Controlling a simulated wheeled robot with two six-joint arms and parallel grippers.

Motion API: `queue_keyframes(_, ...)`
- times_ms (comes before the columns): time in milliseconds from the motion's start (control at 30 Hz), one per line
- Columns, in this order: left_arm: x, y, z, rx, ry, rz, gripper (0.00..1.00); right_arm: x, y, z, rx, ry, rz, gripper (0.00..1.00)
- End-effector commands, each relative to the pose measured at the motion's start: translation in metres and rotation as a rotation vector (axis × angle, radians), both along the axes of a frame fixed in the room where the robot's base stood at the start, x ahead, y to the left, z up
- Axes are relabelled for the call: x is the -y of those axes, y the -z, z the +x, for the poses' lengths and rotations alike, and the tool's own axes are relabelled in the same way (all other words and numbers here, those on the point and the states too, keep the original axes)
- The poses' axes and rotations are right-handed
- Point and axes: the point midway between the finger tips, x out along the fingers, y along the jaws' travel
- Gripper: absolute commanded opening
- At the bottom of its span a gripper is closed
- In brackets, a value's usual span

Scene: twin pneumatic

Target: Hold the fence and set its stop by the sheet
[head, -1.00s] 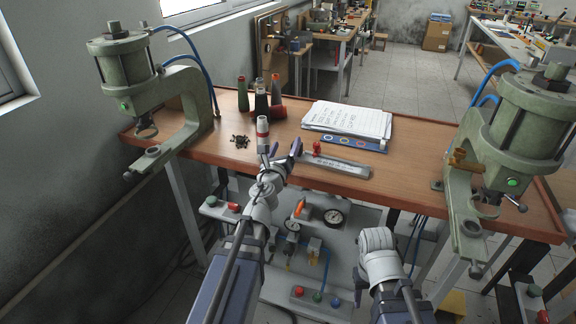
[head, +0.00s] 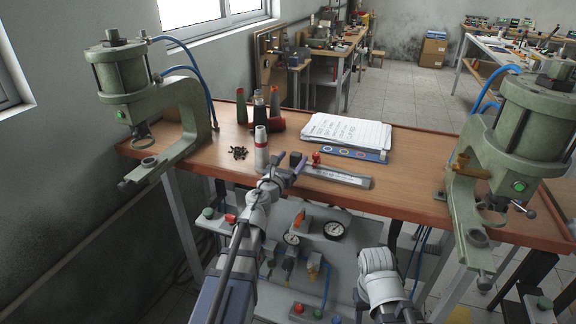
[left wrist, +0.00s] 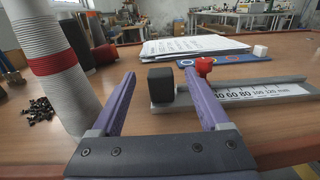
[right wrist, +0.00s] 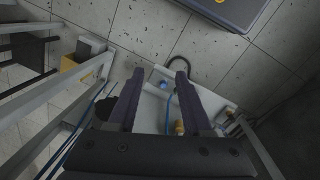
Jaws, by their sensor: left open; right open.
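The fence (head: 338,176) is a grey rail with a printed scale, lying near the bench's front edge. A red knob (head: 316,158) sits on it, and a black block (head: 295,158) is at its left end. The left wrist view shows the scale (left wrist: 258,93), red knob (left wrist: 204,66) and black block (left wrist: 161,85). My left gripper (head: 285,170) is open and empty at the fence's left end, with the block beyond its fingers. A paper stack (head: 347,130) and a blue sheet with coloured rings (head: 345,152) lie behind the fence. My right gripper (right wrist: 158,75) is open and empty, low before the bench.
A white cylinder with a red band (head: 261,146) stands close left of my left gripper, beside black screws (head: 238,152). Green presses stand at the left (head: 165,115) and right (head: 520,130). A panel with gauges (head: 333,230) is below the bench.

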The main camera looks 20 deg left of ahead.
Motion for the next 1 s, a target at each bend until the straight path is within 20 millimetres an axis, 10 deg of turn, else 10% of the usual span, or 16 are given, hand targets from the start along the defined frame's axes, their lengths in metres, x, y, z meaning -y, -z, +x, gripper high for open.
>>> queue_keyframes(533,0.003,0.0,0.037,0.0,-0.001,-0.001,0.79,0.0,0.0,0.0,0.0,0.0,0.0,0.5)
queue_keyframes(1000,0.003,0.0,0.037,0.0,0.0,-0.001,0.26,0.0,0.0,0.0,0.0,0.0,0.0,0.5)
